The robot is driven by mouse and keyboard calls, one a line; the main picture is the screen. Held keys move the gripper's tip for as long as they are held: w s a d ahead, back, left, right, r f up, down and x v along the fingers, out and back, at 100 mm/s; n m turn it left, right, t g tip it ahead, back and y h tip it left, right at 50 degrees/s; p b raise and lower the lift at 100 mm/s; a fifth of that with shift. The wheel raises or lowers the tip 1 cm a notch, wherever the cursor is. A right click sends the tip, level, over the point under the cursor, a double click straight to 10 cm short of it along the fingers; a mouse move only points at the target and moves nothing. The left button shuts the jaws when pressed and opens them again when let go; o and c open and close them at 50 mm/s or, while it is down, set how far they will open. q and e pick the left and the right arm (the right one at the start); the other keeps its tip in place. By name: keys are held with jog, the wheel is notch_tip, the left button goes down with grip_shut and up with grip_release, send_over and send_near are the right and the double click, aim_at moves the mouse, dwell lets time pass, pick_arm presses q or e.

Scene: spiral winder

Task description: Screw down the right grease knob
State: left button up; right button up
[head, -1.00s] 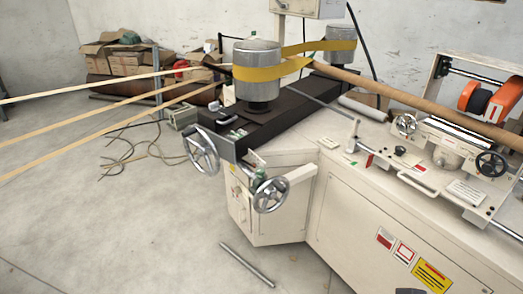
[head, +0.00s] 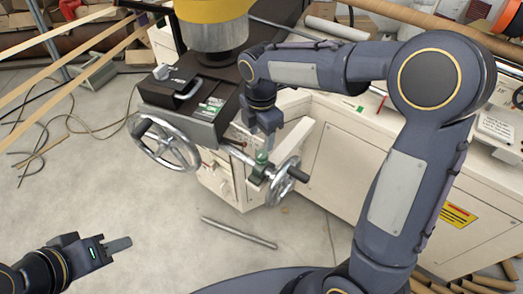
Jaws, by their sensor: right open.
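A small green grease knob (head: 261,158) stands on the front of the winder, beside the right silver handwheel (head: 284,182). My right gripper (head: 263,143) reaches down from above, pointing at the green knob, with its jaws open. Its fingertips are just above or around the knob's top; I cannot tell whether they touch it. My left gripper (head: 119,245) is low at the left, over the floor and far from the knob. It is seen from the side, so its jaw gap is hidden.
A larger silver handwheel (head: 163,141) stands left of the knob. A dark block (head: 185,95) with a handle is above it. The white cabinet (head: 335,165) is behind my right arm. A metal bar (head: 238,232) lies on the floor.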

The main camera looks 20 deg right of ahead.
aim_at(262, 154)
notch_tip(262, 154, down, 7)
jog(key=shift+s+d+r, duration=0.1)
jog(key=shift+s, duration=0.05)
jog(key=c, duration=1)
jog(key=shift+o, duration=0.2)
